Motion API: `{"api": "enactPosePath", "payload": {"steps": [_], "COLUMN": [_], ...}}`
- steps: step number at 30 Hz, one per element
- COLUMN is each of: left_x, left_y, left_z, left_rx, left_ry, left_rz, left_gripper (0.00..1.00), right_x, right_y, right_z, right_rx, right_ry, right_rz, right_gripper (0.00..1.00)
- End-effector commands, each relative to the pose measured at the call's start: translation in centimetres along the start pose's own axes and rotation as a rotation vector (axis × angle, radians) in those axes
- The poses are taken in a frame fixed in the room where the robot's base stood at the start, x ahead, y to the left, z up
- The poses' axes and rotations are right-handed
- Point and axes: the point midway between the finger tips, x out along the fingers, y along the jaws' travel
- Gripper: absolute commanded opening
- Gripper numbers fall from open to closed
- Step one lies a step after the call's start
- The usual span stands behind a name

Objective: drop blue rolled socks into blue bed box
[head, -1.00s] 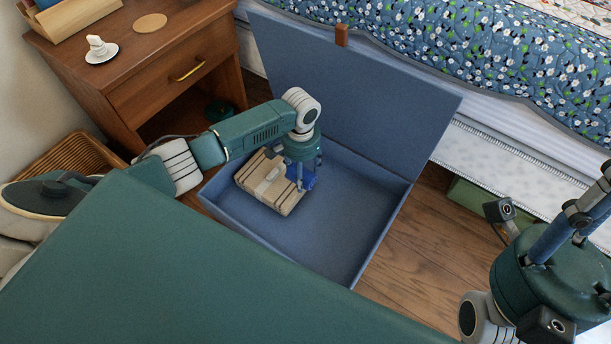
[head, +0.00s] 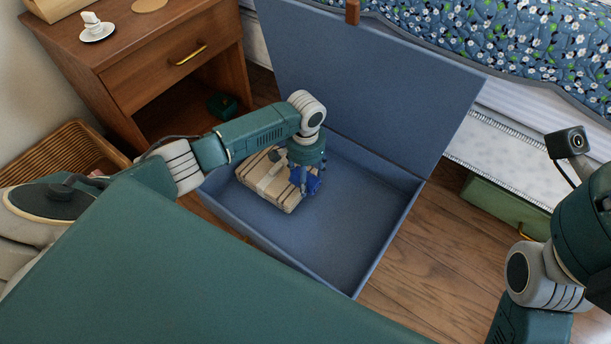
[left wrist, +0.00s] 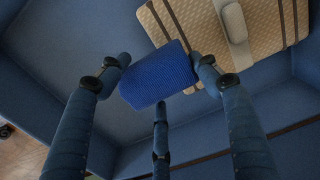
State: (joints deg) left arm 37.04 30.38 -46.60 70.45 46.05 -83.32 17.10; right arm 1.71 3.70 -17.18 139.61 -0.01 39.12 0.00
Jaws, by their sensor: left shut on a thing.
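The blue rolled socks (head: 313,184) are a bright blue ribbed roll. They also show in the left wrist view (left wrist: 158,72), between the fingers. My left gripper (head: 305,188) is shut on them and holds them inside the open blue bed box (head: 345,245). They are beside the right end of a beige bundle, and I cannot tell whether they touch the bundle or the box floor. The box lid stands raised at the back. My right arm is at the right edge of the head view, with its fingers out of the picture.
The beige striped bundle (head: 262,186) lies in the left part of the box; the box floor right of it is clear. A wooden nightstand (head: 150,65) and wicker basket (head: 62,155) stand left. The bed (head: 480,50) is behind; a green box (head: 505,208) is under it.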

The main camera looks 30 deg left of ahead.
Motion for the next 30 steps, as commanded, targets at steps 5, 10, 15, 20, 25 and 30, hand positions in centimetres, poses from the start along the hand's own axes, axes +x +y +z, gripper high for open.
{"api": "enactPosePath", "payload": {"steps": [5,10,15,20,25,30], "left_x": [-0.1,0.0,-0.1,-1.5,-5.0,-8.6], "left_y": [0.0,0.0,0.0,0.0,-0.1,0.0], "left_z": [0.0,0.0,0.0,-0.1,-0.2,-0.1], "left_rx": [0.0,0.0,0.0,0.001,0.002,0.001], "left_ry": [0.001,0.0,0.0,0.003,0.006,0.004], "left_rz": [0.0,0.0,0.0,0.0,-0.001,0.0], "left_gripper": [0.79,0.85,0.85,0.85,0.85,0.85], "right_x": [0.0,0.0,-0.1,-0.1,0.0,0.0], "right_y": [0.0,0.0,0.0,0.0,0.0,0.0], "right_z": [0.0,0.0,0.0,0.1,0.0,0.0], "right_rx": [0.0,0.0,0.0,0.0,0.0,0.0], "right_ry": [0.0,0.0,-0.002,-0.002,-0.001,-0.001], "right_rz": [0.0,0.0,0.002,0.002,0.002,0.001], "right_gripper": [0.47,0.47,0.47,0.47,0.47,0.47]}}
